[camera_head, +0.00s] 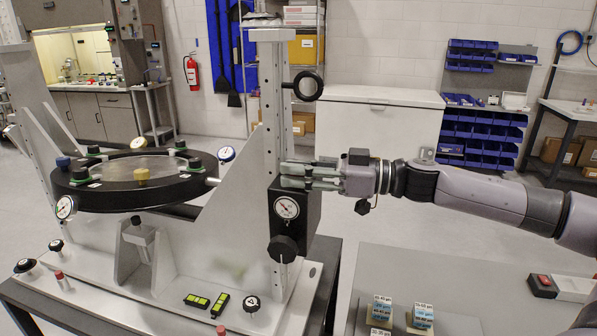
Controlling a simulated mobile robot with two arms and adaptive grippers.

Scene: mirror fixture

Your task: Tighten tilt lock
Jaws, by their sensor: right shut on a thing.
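The mirror fixture has a round black ring cell (104,192) around a pale disc, held between white uprights. On the near right upright (272,110) sits a black block (308,212) with a dial gauge (287,208) and a round black knob (285,249) below it. My right gripper (290,175) comes in from the right, level, its fingers at the top of this black block beside the upright. It is shut on a part there that the fingers mostly hide. I cannot tell which part is the tilt lock. My left gripper is out of view.
A black ring handle (308,86) sticks out from the upright above my gripper. Small levels (197,300) and knobs lie on the fixture's base. A grey table (400,270) at the lower right holds small labelled blocks (423,317) and a red-and-black switch (543,285).

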